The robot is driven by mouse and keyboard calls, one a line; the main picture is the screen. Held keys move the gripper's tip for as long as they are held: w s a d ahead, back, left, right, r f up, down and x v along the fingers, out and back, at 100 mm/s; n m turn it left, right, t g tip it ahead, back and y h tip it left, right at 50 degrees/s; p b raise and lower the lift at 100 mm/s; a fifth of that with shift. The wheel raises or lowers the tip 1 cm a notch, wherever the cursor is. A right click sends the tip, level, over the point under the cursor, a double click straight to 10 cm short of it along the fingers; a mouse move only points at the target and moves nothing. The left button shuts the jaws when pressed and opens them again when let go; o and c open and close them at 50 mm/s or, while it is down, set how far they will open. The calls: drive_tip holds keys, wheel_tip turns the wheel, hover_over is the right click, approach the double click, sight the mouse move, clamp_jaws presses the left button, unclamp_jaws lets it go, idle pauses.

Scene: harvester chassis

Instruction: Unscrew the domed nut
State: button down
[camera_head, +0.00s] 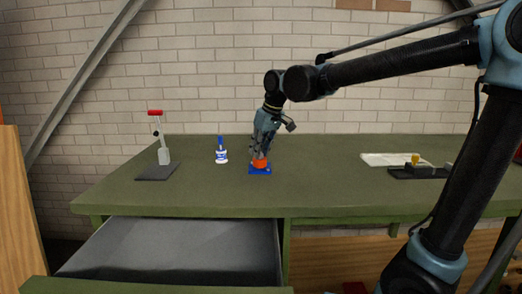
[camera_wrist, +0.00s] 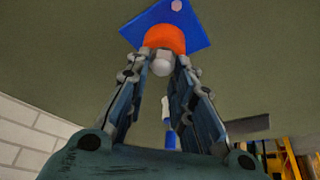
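The domed nut (camera_wrist: 162,66) is a small pale grey rounded piece, seen in the wrist view in front of an orange round part (camera_wrist: 166,38). That orange part sits on a blue square plate (camera_wrist: 194,28). In the head view the orange part (camera_head: 260,163) and blue plate (camera_head: 260,171) are on the green bench, and the nut is hidden. My gripper (camera_wrist: 164,58) points down over them, one finger on each side of the nut. Its fingertips are apart, with a narrow gap seeming to show beside the nut.
A blue-and-white bottle (camera_head: 221,155) stands left of my gripper. A red-handled press-like tool (camera_head: 163,150) is farther left. A pale tray (camera_head: 388,159) and a dark block with a yellow knob (camera_head: 418,171) are at right. An open drawer (camera_head: 180,245) juts out at front left.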

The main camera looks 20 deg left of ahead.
drive_tip(key=n+g, duration=0.1)
drive_tip(key=n, duration=0.2)
drive_tip(key=shift+n+y, duration=0.3)
drive_tip(key=shift+n, duration=0.1)
drive_tip(key=shift+n+g, duration=0.4)
drive_tip(key=shift+n, duration=0.3)
drive_tip(key=shift+n+g, duration=0.6)
drive_tip(key=shift+n, duration=0.6)
drive_tip(key=shift+n+g, duration=0.5)
drive_tip(key=shift+n, duration=0.9)
drive_tip(key=shift+n, duration=0.8)
drive_tip(key=n+g+h, duration=0.1)
drive_tip(key=n, duration=0.2)
drive_tip(key=shift+n+g, duration=0.3)
